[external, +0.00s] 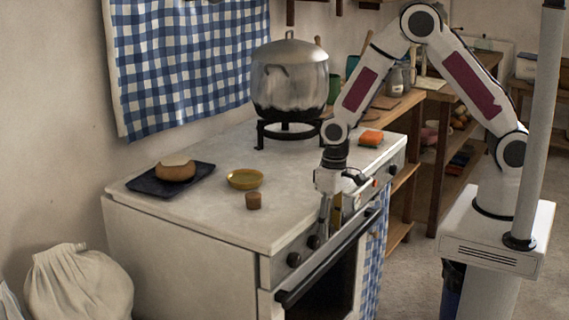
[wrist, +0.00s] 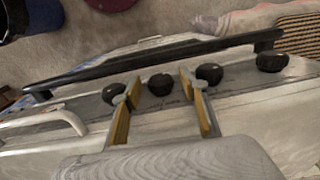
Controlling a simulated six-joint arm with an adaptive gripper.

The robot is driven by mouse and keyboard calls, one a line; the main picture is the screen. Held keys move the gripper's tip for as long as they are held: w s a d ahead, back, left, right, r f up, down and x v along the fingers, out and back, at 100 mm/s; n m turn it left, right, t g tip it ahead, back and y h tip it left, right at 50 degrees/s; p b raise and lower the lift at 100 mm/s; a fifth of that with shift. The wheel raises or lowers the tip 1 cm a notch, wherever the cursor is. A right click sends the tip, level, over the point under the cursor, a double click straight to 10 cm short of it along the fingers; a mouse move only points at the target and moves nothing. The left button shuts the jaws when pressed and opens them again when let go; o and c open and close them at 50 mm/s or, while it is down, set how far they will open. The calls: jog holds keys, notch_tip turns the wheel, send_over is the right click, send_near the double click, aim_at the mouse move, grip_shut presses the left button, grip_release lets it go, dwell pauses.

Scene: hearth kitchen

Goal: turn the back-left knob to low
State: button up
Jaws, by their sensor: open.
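The stove front has a row of several dark round knobs. In the wrist view I see a left knob (wrist: 113,94), a second knob (wrist: 160,84), a third knob (wrist: 209,73) and a right knob (wrist: 272,61). No label shows which one is back-left. My gripper (wrist: 156,90) is open, with yellow-padded fingers on either side of the second knob; contact cannot be told. In the external view my gripper (external: 334,218) points down at the front panel and hides some knobs. Two knobs show left of it, one lower (external: 294,259) and one higher (external: 313,242).
The oven handle (external: 330,262) runs below the knobs.

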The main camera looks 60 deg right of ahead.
jog(key=c, duration=1.1)
jog(key=shift+s+a+h, duration=0.1)
jog(key=shift+a+h, duration=0.05)
jog(key=shift+h, duration=0.65)
jog(key=o, duration=1.1)
jog(key=shift+r, duration=0.1)
notch_tip(320, 180, up, 12)
jog(key=a, duration=0.1)
